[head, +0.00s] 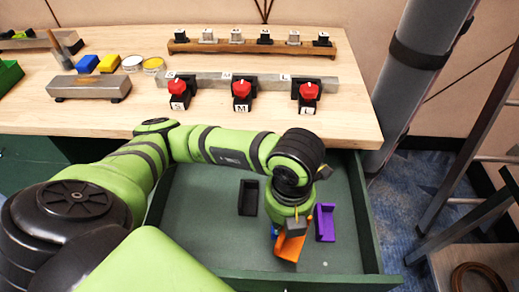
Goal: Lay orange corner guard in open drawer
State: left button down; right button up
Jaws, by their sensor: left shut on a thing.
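The orange corner guard (291,248) is in my left gripper (293,228), which is shut on it. The gripper points down over the open green drawer (205,245), toward its front right part. The wrist and gripper hide part of the guard. I cannot tell whether the guard touches the drawer floor. A black corner guard (248,197) lies in the drawer to the left of the gripper. A purple corner guard (325,222) lies close to the right of the orange one. My right gripper is not in view.
The wooden worktop (345,125) is behind the drawer. It bears a grey bar (215,80) with several red-knobbed clamps, a wooden rail (250,47) with small blocks, and a grey metal block (89,87). A grey post (420,60) stands at right. The drawer's left floor is clear.

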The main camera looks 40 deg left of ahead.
pick_arm(q)
jog(key=n, duration=0.3)
jog(key=shift+s+f+n+b, duration=0.15)
jog(key=shift+f+n+b, duration=0.15)
jog(key=shift+b, duration=0.1)
jog(key=shift+w+f, duration=0.15)
jog(key=shift+w, duration=0.05)
jog(key=w+f, duration=0.1)
jog(key=w+f+b, duration=0.1)
jog(key=w, duration=0.1)
jog(key=shift+a, duration=0.35)
jog(key=w+f, duration=0.1)
jog(key=w, duration=0.1)
jog(key=w+a+f, duration=0.1)
jog(key=w+f, duration=0.1)
jog(key=w, duration=0.1)
jog(key=w+f, duration=0.1)
jog(key=w, duration=0.2)
jog(key=shift+a+f+b, duration=0.3)
notch_tip(320, 180, down, 4)
jog(key=shift+r, duration=0.1)
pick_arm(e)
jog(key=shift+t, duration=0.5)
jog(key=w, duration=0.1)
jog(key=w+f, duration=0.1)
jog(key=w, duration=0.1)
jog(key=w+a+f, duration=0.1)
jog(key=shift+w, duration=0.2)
